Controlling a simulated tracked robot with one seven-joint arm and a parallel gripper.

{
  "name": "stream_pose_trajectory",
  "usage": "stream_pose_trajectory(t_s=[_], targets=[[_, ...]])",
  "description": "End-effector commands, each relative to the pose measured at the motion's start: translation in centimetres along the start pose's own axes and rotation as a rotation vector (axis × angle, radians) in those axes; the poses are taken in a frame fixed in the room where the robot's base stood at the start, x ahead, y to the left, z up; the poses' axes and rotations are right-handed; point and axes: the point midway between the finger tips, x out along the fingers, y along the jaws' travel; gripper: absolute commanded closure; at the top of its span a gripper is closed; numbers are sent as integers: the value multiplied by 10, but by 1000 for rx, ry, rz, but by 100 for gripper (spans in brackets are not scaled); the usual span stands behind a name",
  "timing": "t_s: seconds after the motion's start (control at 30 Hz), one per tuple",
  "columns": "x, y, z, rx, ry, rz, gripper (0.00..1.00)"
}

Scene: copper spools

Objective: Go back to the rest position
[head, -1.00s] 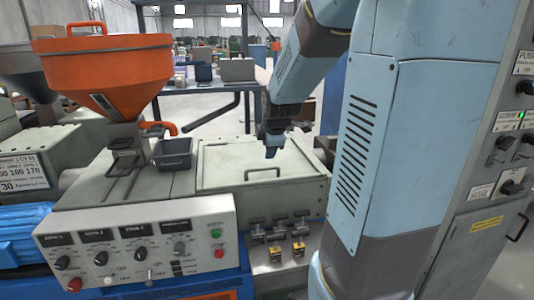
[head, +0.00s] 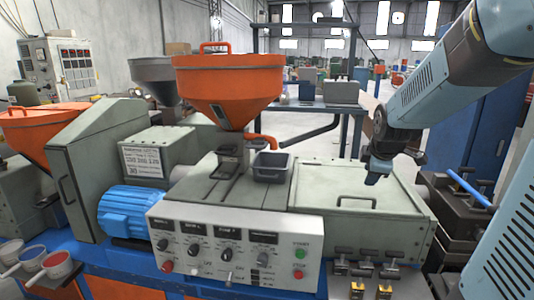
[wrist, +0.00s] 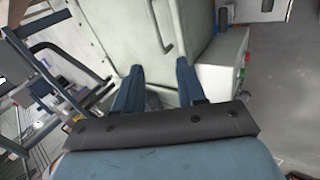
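My gripper (head: 376,172) hangs from my blue arm above the right part of the machine's grey-green top. In the wrist view, its two dark blue fingers (wrist: 158,92) stand apart with nothing between them. Below the fingers in that view is the pale machine lid (wrist: 118,30) with its handle. The gripper is apart from the lid (head: 330,225) in the head view.
An orange hopper (head: 228,90) stands on the machine, with a dark grey bin (head: 272,168) beside it. A control panel (head: 235,250) faces the front.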

Motion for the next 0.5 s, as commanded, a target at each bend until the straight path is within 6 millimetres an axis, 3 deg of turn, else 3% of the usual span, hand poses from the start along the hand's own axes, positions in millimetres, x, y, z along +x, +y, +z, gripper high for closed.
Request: stream_pose_trajectory(t_s=[0.27, 0.5], targets=[[-68, -44, -24, 403, 37, -47, 60], [-122, -95, -37, 784, 39, -109, 60]])
